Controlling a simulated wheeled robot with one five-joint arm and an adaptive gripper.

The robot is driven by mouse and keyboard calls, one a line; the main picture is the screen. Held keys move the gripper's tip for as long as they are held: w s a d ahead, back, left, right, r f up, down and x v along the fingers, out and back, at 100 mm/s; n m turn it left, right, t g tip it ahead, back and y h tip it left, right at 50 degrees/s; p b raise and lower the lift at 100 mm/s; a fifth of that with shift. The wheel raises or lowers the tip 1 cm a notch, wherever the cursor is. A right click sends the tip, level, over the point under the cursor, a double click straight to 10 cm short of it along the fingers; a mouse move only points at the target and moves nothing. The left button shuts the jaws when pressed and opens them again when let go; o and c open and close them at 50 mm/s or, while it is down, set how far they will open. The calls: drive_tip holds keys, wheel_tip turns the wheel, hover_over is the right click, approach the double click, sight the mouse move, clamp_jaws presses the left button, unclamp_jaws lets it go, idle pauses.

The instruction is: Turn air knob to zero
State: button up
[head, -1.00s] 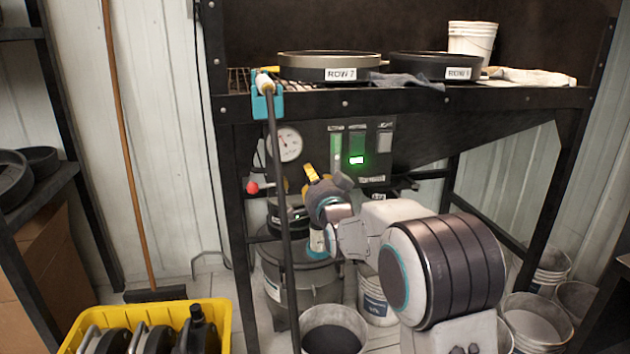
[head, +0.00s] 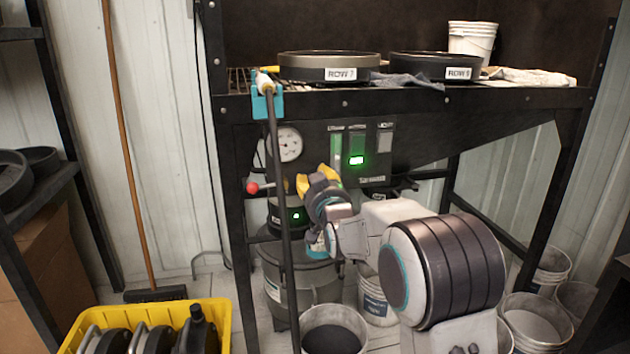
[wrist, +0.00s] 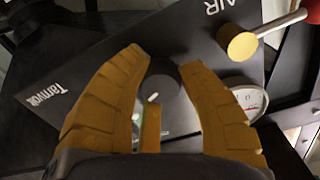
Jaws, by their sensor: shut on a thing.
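A dark round knob with a white mark (wrist: 172,88) sits on the black panel, between my fingertips in the wrist view. My gripper (wrist: 166,68) has its orange-yellow fingers closed on the sides of this knob. In the head view my gripper (head: 317,179) is at the lower part of the control panel (head: 312,150), and its hand hides the knob. The word AIR is printed near the top of the wrist view. The knob's scale and zero mark cannot be made out.
A brass-ended lever (wrist: 240,41) with a red ball is close to my right finger in the wrist view. A dial gauge (head: 288,144) and lit green switch (head: 357,160) are above my gripper. A dark pole (head: 279,200) stands left of it. Buckets and a yellow crate (head: 224,312) are below.

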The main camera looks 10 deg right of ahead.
drive_tip(key=n, duration=0.6)
drive_tip(key=shift+n, duration=0.3)
drive_tip(key=n, duration=0.6)
drive_tip(key=shift+n, duration=0.4)
drive_tip(key=o, duration=1.2)
drive_tip(key=shift+s, duration=0.1)
drive_tip(key=s, duration=1.1)
drive_tip(key=shift+s, duration=0.4)
